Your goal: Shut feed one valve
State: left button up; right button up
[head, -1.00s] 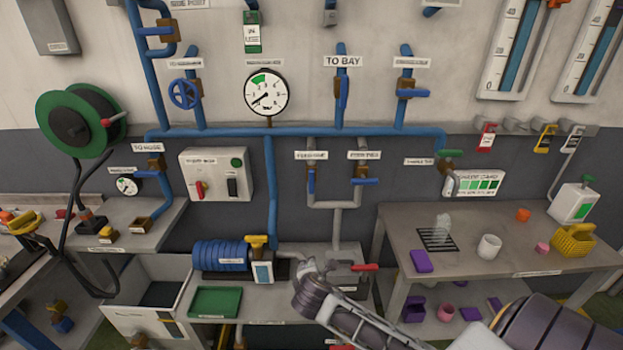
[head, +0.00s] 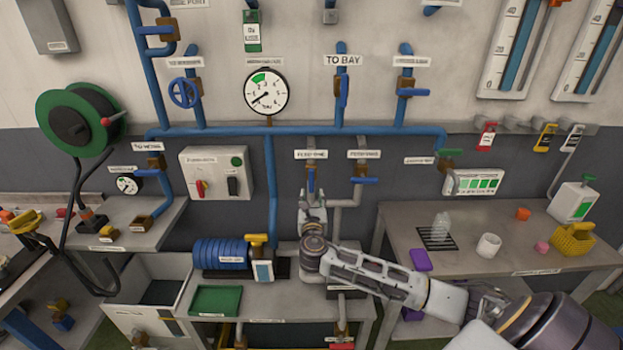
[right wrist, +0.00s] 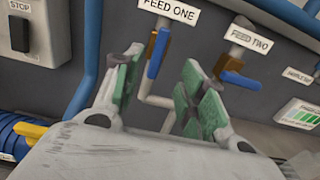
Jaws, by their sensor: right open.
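The feed one valve has a blue lever (head: 311,181) under its "FEED ONE" label, on a short pipe below the blue main. In the right wrist view the blue lever (right wrist: 157,57) hangs down in line with its pipe, beside a brown body. My right gripper (head: 311,198) is just below this valve in the head view. In the right wrist view my open right gripper (right wrist: 162,62) has green-padded fingers apart, with the lever seen between their tips. It looks empty; contact with the lever is not visible. My left gripper is not in view.
The feed two valve (head: 364,180) is close on the right, its blue lever crosswise. A switch box (head: 217,173) is on the left. A table (head: 470,262) stands at the right.

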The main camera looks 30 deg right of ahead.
jog(key=shift+w, duration=0.1)
dwell(0.3)
jog(key=p, duration=0.1)
send_near(312, 179)
jog(key=shift+x, duration=1.65)
jog(key=shift+p+x, duration=0.6)
jog(key=shift+x, duration=3.4)
jog(key=shift+a, duration=0.1)
jog(key=shift+c, duration=0.3)
grip_shut()
